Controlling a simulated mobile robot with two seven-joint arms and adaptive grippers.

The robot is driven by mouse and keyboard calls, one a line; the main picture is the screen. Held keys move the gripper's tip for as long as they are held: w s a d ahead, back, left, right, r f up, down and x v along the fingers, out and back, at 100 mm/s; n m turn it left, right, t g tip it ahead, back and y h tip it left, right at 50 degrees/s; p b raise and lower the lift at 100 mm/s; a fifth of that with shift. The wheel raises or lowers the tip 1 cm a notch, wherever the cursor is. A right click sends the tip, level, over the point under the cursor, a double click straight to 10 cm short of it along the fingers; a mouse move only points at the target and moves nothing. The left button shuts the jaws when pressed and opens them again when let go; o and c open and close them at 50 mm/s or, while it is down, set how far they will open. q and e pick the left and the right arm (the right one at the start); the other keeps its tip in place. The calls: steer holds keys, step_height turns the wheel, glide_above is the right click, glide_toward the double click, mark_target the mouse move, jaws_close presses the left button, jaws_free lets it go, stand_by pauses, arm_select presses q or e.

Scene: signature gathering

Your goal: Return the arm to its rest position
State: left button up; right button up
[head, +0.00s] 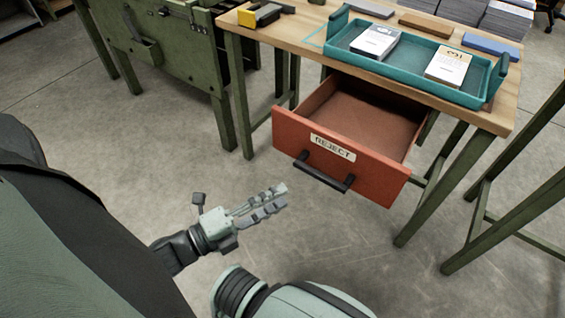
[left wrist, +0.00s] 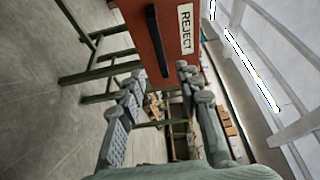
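My left gripper (head: 281,197) is over the floor in front of the table, below and to the left of the drawer. It also shows in the left wrist view (left wrist: 161,82), where its two fingers stand apart with nothing between them. It touches nothing. The red drawer (head: 292,140) labelled REJECT is pulled out under the table, with a dark handle (head: 323,175). Its visible inside is empty. In the left wrist view the drawer front (left wrist: 171,30) appears beyond the fingertips. My right gripper is not in view.
The wooden table (head: 300,30) carries a teal tray (head: 425,93) with two paper stacks (head: 375,42) (head: 449,66). A yellow and black object (head: 262,14) lies at its back left. A green workbench (head: 160,50) stands left. The floor around my gripper is clear.

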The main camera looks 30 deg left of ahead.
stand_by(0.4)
arm_select(q)
steer(key=w+a+f+n+g+y, duration=0.45)
steer(key=a+f+n+y, duration=0.4)
steer(key=n, duration=0.45)
steer(key=s+d+f+n+g, duration=0.3)
steer(key=s+f+n+g, duration=0.5)
steer(key=g, duration=0.1)
steer(key=shift+s+d, duration=0.4)
